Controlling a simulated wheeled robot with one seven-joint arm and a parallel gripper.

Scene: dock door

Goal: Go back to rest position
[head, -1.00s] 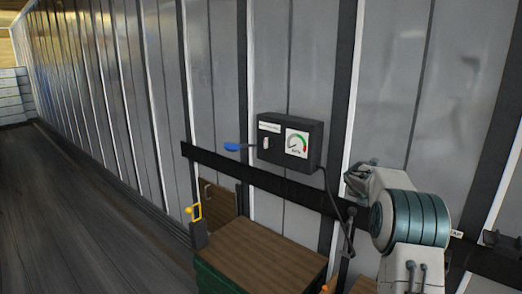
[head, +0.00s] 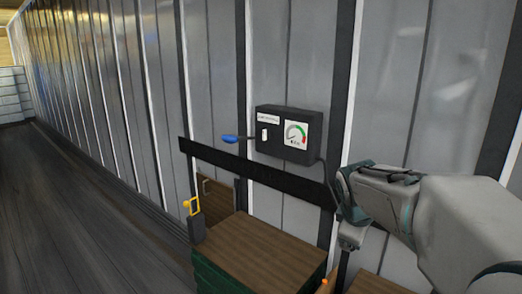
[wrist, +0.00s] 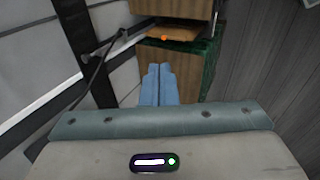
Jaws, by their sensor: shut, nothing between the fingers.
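My gripper (wrist: 159,70) shows in the wrist view with its two blue fingers side by side and shut, nothing held between them. Its fingers point toward a wooden-faced stack with green sides, and I cannot tell the gap to it. In the head view my arm reaches in from the right edge, in front of the grey wall panels (head: 391,80) and right of the gauge box. The fingertips are not clear in that view.
Below stands a wood-topped green crate (head: 260,250), beside a yellow-handled latch (head: 194,208). Floor at left (head: 80,220) is clear.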

